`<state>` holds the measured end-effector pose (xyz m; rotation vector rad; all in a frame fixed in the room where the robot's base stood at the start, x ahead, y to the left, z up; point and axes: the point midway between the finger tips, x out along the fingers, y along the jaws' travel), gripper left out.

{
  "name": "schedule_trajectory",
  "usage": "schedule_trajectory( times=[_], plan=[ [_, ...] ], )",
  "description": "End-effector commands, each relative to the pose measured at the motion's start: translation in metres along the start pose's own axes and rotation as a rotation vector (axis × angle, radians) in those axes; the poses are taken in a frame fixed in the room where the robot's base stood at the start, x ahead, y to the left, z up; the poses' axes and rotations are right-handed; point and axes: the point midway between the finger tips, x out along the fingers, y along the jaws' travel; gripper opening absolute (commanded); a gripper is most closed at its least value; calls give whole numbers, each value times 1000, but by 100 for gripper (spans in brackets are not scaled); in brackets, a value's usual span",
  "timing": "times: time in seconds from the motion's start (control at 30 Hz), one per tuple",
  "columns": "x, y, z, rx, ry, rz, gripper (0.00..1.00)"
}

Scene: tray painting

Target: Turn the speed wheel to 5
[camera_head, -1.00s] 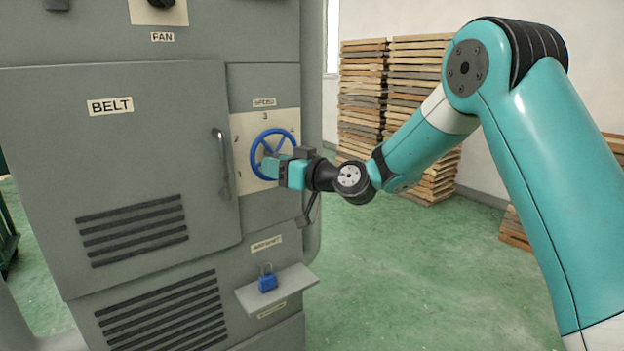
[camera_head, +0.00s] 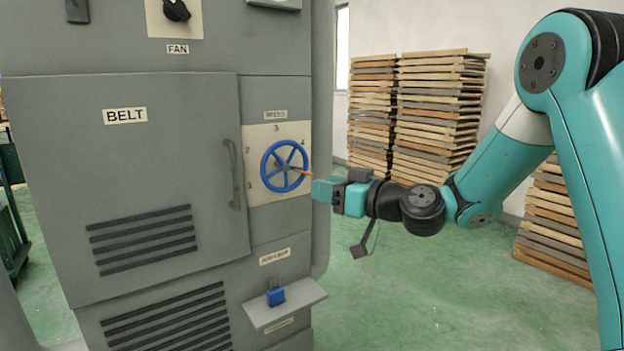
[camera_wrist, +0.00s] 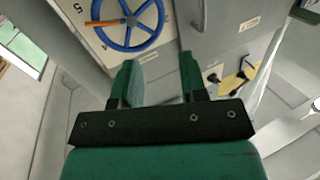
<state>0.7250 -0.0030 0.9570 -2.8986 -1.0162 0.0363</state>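The blue speed wheel (camera_head: 284,166) is on a pale dial plate (camera_head: 255,200) on the grey machine. Its orange pointer (camera_head: 299,171) points right and slightly down, past the 4. In the wrist view the wheel (camera_wrist: 130,22) is at the top, its orange pointer (camera_wrist: 102,22) lying close to the digit 5 (camera_wrist: 78,8); I cannot tell whether it is exactly on it. My gripper (camera_head: 318,190) is just right of the wheel and apart from it. In the wrist view, its two fingers (camera_wrist: 158,62) stand apart with nothing between them.
The belt door handle (camera_head: 233,173) is left of the wheel. The fan knob (camera_head: 177,9) is above. Wooden tray stacks (camera_head: 440,110) stand behind. The green floor (camera_head: 420,290) is clear at right.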

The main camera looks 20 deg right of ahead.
Motion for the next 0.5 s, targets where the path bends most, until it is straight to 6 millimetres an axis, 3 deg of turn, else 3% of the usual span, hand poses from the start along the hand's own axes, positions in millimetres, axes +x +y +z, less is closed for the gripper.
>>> schedule_trajectory(
  times=[0.03, 0.27, 0.5],
  plan=[
    [0, 0, -8, -21, -5, 2, 39],
    [7, 1, -2, -103, -2, 5, 39],
    [50, 0, -3, -104, -1, 1, 39]
  ],
)
